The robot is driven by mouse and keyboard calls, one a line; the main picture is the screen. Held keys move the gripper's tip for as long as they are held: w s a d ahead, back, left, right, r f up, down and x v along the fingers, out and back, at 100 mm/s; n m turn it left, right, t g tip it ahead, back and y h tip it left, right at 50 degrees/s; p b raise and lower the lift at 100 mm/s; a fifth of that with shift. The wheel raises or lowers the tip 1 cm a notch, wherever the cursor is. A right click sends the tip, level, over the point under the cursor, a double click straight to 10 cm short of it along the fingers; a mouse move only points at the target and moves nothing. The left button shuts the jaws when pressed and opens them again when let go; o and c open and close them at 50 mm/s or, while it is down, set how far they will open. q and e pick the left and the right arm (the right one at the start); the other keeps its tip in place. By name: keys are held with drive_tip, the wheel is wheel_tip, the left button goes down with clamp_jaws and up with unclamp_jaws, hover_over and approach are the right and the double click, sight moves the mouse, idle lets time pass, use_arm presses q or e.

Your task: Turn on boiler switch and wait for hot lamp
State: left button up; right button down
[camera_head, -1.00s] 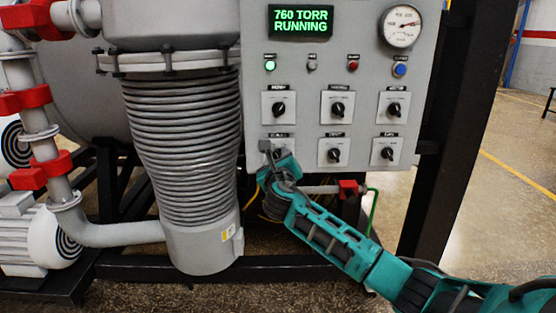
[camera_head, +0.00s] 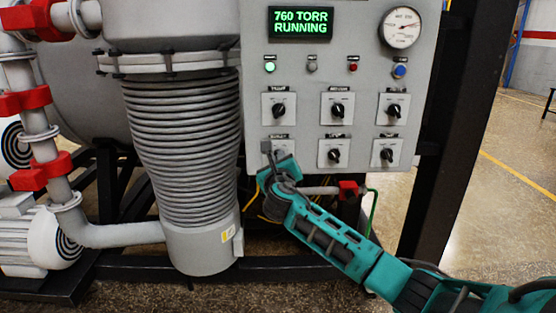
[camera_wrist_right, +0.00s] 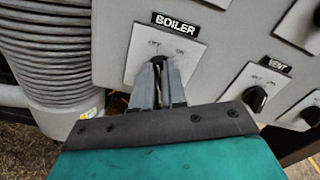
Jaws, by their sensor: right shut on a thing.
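The boiler switch (camera_wrist_right: 131,70), under a BOILER label, is a dark knob on a white plate in the right wrist view. My right gripper (camera_wrist_right: 158,66) is shut on this knob, and its fingers hide most of it. In the head view my right gripper (camera_head: 268,151) is at the lower left switch of the grey panel (camera_head: 430,70). A row of indicators sits above the switches: a green lamp (camera_head: 270,67) that is lit, a grey lamp (camera_head: 312,67), a dark red lamp (camera_head: 353,67) and a blue one. I cannot read which is the hot lamp. My left gripper is out of view.
The display (camera_head: 300,22) reads 760 TORR RUNNING. Several other knobs are close by, including the VENT switch (camera_wrist_right: 255,97) to the right. A ribbed grey pump body (camera_head: 180,140) stands left of the panel. A red-handled valve (camera_head: 348,190) is just below the panel.

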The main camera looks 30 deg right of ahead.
drive_tip(key=shift+s+d+m+p, duration=0.15)
drive_tip(key=shift+m+p, duration=0.4)
drive_tip(key=shift+m, duration=2.35)
drive_tip(key=shift+d+m+p, duration=0.1)
drive_tip(key=shift+m+p, duration=0.4)
drive_tip(key=shift+m, duration=2.4)
drive_tip(key=c, duration=1.2)
unclamp_jaws()
